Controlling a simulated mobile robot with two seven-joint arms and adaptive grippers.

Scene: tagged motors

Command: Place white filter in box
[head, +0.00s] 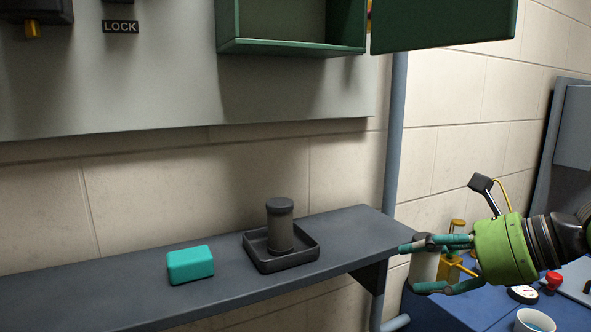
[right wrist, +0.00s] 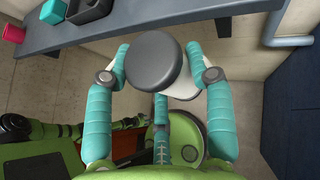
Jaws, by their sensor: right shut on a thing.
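My right gripper (head: 428,265), with green body and teal fingers, is shut on the white filter (head: 425,268). It holds the filter upright in the air, off the right end of the shelf. In the right wrist view the fingers sit on either side of the filter's white body (right wrist: 187,83), and its dark grey round cap (right wrist: 154,60) faces the camera. A green box (head: 290,48) hangs on the wall panel at the top, with its door (head: 440,25) swung open to the right. Its upper part is cut off by the frame. My left gripper is not in view.
On the dark shelf (head: 110,290) stand a teal block (head: 190,265) and a dark grey canister (head: 280,228) in a black tray (head: 283,262). A blue surface (head: 430,312) with a cup (head: 535,321) lies lower right. A vertical pipe (head: 396,140) runs behind the shelf's right end.

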